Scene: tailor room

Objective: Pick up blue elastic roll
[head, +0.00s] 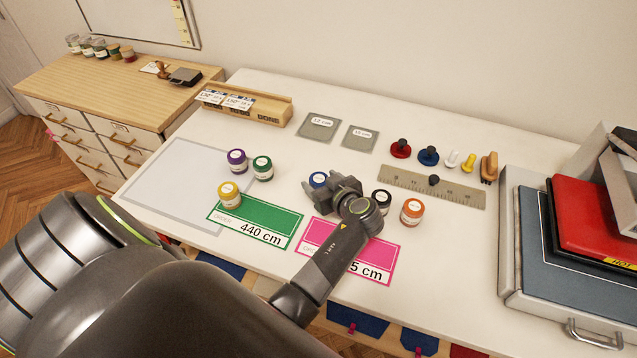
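The blue elastic roll (318,180) stands on the white table, a small jar-like spool with a white label on top, partly hidden by my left gripper. My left gripper (320,186) reaches in from the left and front, low over the table. Its fingers look spread, with the tips at the near side of the blue roll. I cannot tell whether they touch it. My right gripper is not in view.
Purple (237,161), green (262,168) and yellow (229,194) rolls stand to the left; black (381,201) and orange (411,211) rolls stand close on the right. Green (256,226) and pink (375,262) cards lie in front. A ruler (455,193) lies behind right.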

